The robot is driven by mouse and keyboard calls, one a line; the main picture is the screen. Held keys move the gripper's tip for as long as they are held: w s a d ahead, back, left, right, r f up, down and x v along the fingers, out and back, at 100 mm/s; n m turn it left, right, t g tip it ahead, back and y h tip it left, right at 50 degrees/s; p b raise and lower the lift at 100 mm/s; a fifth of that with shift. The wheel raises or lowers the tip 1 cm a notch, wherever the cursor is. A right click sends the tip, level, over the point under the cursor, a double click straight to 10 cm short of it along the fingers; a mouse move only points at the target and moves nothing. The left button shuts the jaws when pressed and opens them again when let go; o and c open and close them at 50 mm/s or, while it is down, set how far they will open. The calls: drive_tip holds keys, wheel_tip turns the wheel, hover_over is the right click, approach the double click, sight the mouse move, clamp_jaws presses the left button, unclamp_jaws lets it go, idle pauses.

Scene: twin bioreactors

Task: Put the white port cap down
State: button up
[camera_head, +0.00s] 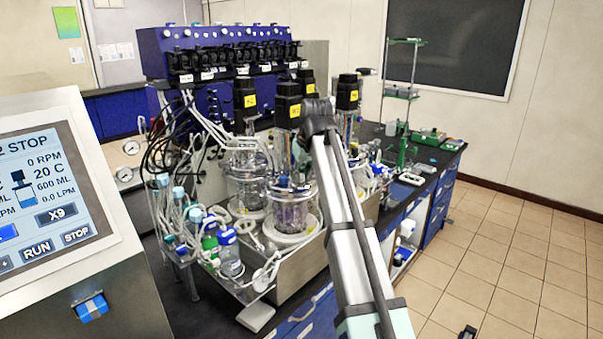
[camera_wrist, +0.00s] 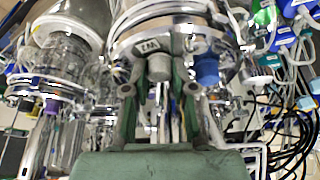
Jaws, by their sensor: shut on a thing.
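In the wrist view my gripper (camera_wrist: 158,78) reaches up with its two green fingers beneath a vessel's metal head plate. The fingers are shut on a small pale grey-white cap, the white port cap (camera_wrist: 159,67), held between the tips. The cap appears right against the rim of the head plate (camera_wrist: 165,25); I cannot tell whether it touches a port there. A blue cap (camera_wrist: 207,68) sits just right of the fingers. In the head view my arm hides the gripper and the cap.
Two glass bioreactors (camera_head: 290,210) (camera_head: 246,178) stand on the bench among tubes and black motors (camera_head: 288,103). Bottles (camera_head: 229,252) crowd the front left. A control screen (camera_head: 45,190) stands at the left. The tiled floor (camera_head: 500,270) at right is mostly clear.

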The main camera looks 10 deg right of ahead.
drive_tip(key=shift+s+f, duration=0.1)
drive_tip(key=shift+f, duration=0.15)
drive_tip(key=shift+s+f, duration=0.1)
drive_tip(key=o, duration=0.9)
drive_tip(key=shift+c, duration=0.2)
drive_tip(key=shift+f, duration=0.15)
drive_tip(key=shift+r, duration=0.5)
drive_tip(key=shift+d+r, duration=0.1)
drive_tip(key=shift+r, duration=0.3)
drive_tip(key=b+v, duration=0.3)
drive_tip(key=v, duration=0.8)
drive_tip(key=shift+r, duration=0.25)
